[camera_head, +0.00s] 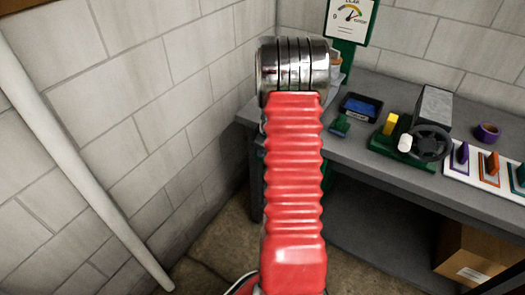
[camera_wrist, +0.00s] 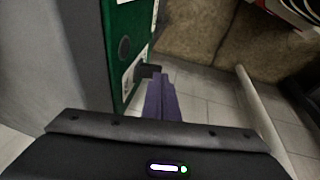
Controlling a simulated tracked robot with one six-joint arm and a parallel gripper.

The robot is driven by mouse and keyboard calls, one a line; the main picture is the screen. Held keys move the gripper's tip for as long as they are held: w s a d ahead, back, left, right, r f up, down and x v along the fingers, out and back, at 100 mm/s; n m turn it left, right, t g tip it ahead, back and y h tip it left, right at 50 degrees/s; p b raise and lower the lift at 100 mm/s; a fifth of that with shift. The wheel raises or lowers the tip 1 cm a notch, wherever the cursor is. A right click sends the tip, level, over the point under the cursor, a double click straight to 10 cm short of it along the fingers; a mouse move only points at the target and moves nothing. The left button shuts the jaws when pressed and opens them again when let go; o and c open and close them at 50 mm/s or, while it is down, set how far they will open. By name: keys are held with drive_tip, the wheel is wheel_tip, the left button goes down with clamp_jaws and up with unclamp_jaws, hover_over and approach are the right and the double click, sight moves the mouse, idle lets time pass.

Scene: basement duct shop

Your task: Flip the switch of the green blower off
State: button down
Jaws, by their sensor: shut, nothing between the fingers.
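In the wrist view, a green panel (camera_wrist: 124,50) with white labels and a dark round spot stands at the upper left; it looks like the green blower's side. A small black part (camera_wrist: 148,71), probably its switch, sticks out from the panel edge. Its on or off position is unclear. My gripper (camera_wrist: 160,80) is shut and empty, its purple fingertips close beside the black part; I cannot tell whether they touch. In the head view my red arm hides the gripper and this spot. A green stand with a gauge sign (camera_head: 350,22) rises behind the arm.
A grey workbench (camera_head: 385,165) holds a blue-screened tray (camera_head: 361,107), a green machine with a black handwheel (camera_head: 431,142), purple tape (camera_head: 487,132) and a white board with coloured pieces (camera_head: 463,175). A cardboard box (camera_head: 478,252) sits underneath. A white pipe (camera_head: 75,170) leans along the left wall.

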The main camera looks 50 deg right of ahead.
drive_tip(key=shift+w+d+r, duration=0.1)
drive_tip(key=shift+d+r, duration=0.1)
drive_tip(key=shift+d, duration=0.35)
drive_tip(key=shift+r, duration=0.15)
drive_tip(key=s+a+r, duration=0.3)
drive_tip(key=r, duration=0.5)
drive_tip(key=shift+s+a+r, duration=0.15)
drive_tip(key=shift+s+a, duration=0.1)
drive_tip(key=shift+s, duration=0.05)
idle(0.6)
